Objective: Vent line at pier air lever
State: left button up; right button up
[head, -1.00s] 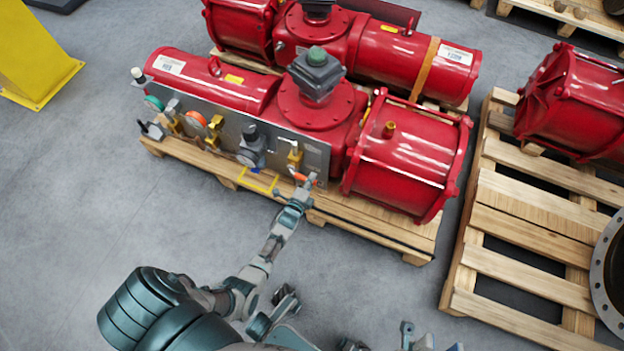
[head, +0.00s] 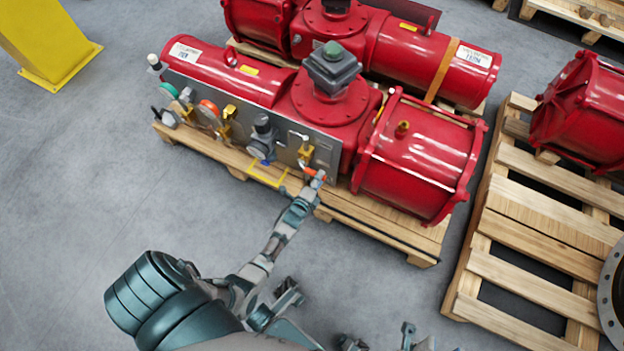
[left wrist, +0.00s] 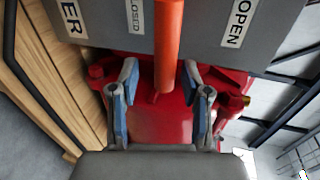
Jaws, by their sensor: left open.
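The orange lever (head: 316,173) sits low on the right end of the grey control panel (head: 325,153) of the front red actuator (head: 325,105). My left gripper (head: 309,187) reaches it from the front. In the left wrist view, the lever (left wrist: 168,40) hangs between the plates marked CLOSED (left wrist: 135,14) and OPEN (left wrist: 238,22). Its lower end lies between the two open, blue-padded fingers of my left gripper (left wrist: 160,90), with gaps on both sides. Parts at the bottom edge of the head view are cut off; I cannot tell whether my right gripper is among them.
The actuator rests on a wooden pallet (head: 380,232). Yellow fittings (head: 305,152) and a grey regulator (head: 262,138) sit left of the lever. Another red actuator (head: 430,62) lies behind. A second pallet (head: 545,240) is at the right.

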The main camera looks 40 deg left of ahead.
pick_arm(q)
jog(key=v, duration=1)
jog(key=shift+d, duration=0.15)
